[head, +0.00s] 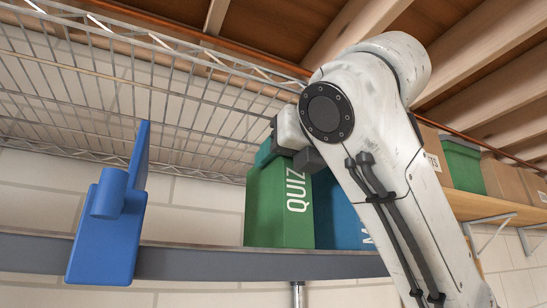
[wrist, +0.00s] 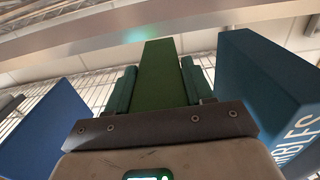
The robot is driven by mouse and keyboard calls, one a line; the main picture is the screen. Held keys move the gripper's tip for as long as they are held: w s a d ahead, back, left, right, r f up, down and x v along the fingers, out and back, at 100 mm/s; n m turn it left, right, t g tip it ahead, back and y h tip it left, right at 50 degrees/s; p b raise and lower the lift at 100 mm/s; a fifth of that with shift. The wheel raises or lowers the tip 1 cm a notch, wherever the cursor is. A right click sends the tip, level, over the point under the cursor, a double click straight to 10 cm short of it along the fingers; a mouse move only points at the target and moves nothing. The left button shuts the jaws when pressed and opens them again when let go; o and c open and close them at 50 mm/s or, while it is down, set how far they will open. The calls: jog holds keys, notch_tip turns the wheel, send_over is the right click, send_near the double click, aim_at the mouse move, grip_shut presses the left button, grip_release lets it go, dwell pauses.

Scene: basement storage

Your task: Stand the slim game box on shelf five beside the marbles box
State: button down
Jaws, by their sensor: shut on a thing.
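The slim green game box (head: 279,208), lettered QUIZ, is upright at the grey shelf (head: 200,262). Its bottom meets the shelf's front edge in the head view; I cannot tell if it bears on the shelf. My gripper (head: 283,152) is shut on its top, and in the wrist view the teal fingers flank the green box (wrist: 163,75). The blue marbles box (head: 334,212) stands just right of it, partly hidden by my arm. In the wrist view the marbles box (wrist: 262,85) shows part of its lettering, with a gap between it and the gripper.
A blue bracket-like object (head: 104,230) sits at the shelf's front edge on the left, also in the wrist view (wrist: 45,130). A wire rack (head: 150,75) hangs overhead. A wooden shelf (head: 485,207) with several boxes is at right. Shelf space left of the green box looks clear.

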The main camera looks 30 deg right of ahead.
jog(key=shift+s+d+r, duration=0.1)
jog(key=shift+s+d, duration=0.05)
jog(key=shift+f, duration=0.2)
jog(key=shift+c, duration=2.2)
grip_release()
jog(key=shift+r, duration=0.1)
jog(key=shift+s, duration=0.15)
jog(key=s+b, duration=0.4)
jog(key=s, duration=0.7)
jog(key=shift+s+b, duration=0.4)
